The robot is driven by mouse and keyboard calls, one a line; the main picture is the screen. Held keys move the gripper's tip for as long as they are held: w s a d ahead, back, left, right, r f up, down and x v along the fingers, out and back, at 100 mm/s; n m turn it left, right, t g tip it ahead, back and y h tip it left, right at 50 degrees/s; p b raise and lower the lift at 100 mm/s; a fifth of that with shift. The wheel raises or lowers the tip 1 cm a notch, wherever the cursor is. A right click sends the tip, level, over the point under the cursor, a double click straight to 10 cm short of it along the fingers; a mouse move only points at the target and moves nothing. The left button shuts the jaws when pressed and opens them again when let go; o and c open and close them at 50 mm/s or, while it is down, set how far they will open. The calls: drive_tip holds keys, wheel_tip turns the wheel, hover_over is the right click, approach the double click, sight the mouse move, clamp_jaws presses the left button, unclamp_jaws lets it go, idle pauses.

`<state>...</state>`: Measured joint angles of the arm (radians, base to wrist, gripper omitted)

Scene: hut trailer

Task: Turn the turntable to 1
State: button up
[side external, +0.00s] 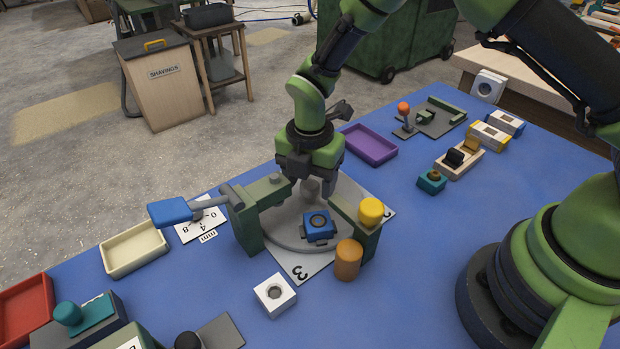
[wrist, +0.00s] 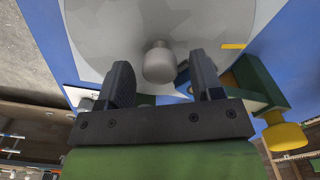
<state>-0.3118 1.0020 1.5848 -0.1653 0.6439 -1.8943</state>
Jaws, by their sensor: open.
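The turntable is a round grey disc (side external: 284,236) on a white plate (side external: 318,263), with a 3 at the plate's near corner and a partly hidden mark at its right corner. No 1 is readable. A short grey knob (side external: 310,188) stands on the disc's far side; it shows in the wrist view (wrist: 158,62) on the disc (wrist: 110,25). A blue block with a round hole (side external: 318,227) sits on the disc's near side. My gripper (side external: 309,181) is open above the disc; in the wrist view its fingers (wrist: 160,67) are either side of the knob, contact unclear. A yellow mark (wrist: 233,46) is at the disc's edge.
Green posts stand left (side external: 252,232) and right (side external: 354,224) of the disc; the right one has a yellow knob (side external: 371,211). An orange cylinder (side external: 348,262) and a white holed block (side external: 274,294) are in front. A purple tray (side external: 370,145) lies behind right.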

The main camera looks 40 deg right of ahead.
sight(314, 183)
wheel_tip(314, 183, up, 10)
idle(0.4)
drive_tip(key=shift+d+f, duration=0.1)
wheel_tip(314, 183, down, 10)
drive_tip(key=m+y, duration=0.2)
drive_tip(key=m, duration=0.1)
drive_tip(key=m+y, duration=0.2)
drive_tip(key=m, duration=0.2)
drive_tip(key=shift+t+y, duration=0.3)
drive_tip(key=shift+t, duration=0.1)
drive_tip(key=shift+d, duration=0.1)
